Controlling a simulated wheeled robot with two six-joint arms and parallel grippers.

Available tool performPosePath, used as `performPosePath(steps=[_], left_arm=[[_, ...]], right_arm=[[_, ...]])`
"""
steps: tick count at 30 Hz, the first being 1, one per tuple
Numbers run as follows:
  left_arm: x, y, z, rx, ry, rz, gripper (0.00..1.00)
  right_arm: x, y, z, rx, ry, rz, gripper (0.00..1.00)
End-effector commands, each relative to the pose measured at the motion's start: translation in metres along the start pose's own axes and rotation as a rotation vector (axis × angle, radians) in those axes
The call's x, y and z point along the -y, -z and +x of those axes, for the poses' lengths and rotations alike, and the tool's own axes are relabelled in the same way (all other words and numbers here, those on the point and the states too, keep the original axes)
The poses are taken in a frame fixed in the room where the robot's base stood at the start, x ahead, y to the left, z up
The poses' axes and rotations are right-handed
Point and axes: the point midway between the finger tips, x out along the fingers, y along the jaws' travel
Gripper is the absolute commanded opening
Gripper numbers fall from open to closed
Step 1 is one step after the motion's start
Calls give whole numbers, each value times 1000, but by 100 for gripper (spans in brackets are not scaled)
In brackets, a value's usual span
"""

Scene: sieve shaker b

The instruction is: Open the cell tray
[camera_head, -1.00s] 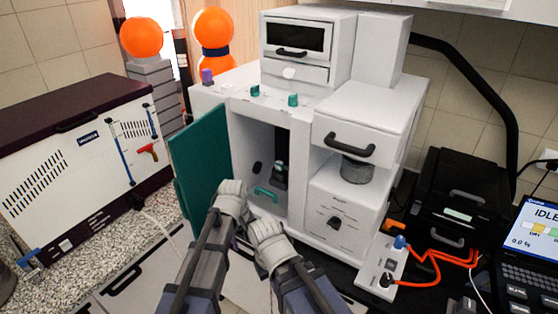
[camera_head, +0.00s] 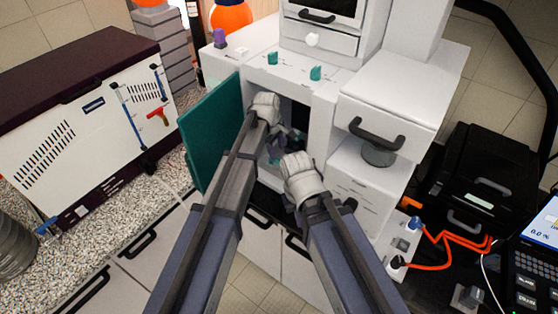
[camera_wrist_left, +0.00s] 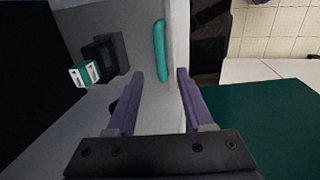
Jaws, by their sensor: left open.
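The cell tray's teal handle (camera_wrist_left: 160,50) shows in the left wrist view on a pale surface, just beyond my left gripper's fingertips. My left gripper (camera_wrist_left: 160,74) is open and empty, its purple fingers apart, with the handle ahead of the gap and not held. In the head view my left gripper (camera_head: 283,138) reaches into the open compartment of the white machine (camera_head: 365,75), and the handle is mostly hidden by it. My right arm's wrist is in front of the compartment; its fingers are hidden.
The compartment's green door (camera_head: 210,130) stands open to the left, close to my left arm; it also shows in the left wrist view (camera_wrist_left: 255,125). A dark fixture (camera_wrist_left: 104,55) with a teal-and-white block (camera_wrist_left: 84,73) sits beside the handle. A black box (camera_head: 480,185) stands right.

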Motion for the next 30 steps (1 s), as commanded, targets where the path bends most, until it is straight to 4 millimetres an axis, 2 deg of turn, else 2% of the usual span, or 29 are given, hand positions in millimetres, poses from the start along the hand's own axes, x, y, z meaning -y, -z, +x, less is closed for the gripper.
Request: performPosePath(steps=[1,12,24,30], left_arm=[[1,0,12,0,0,0,52],[1,0,57,0,0,1,52],[0,0,60,0,0,1,52],[0,0,60,0,0,1,30]], right_arm=[[1,1,12,0,0,0,0],[5,3,55,0,-2,-9,0],[5,4,59,0,-2,-12,0],[5,4,59,0,-2,-12,0]])
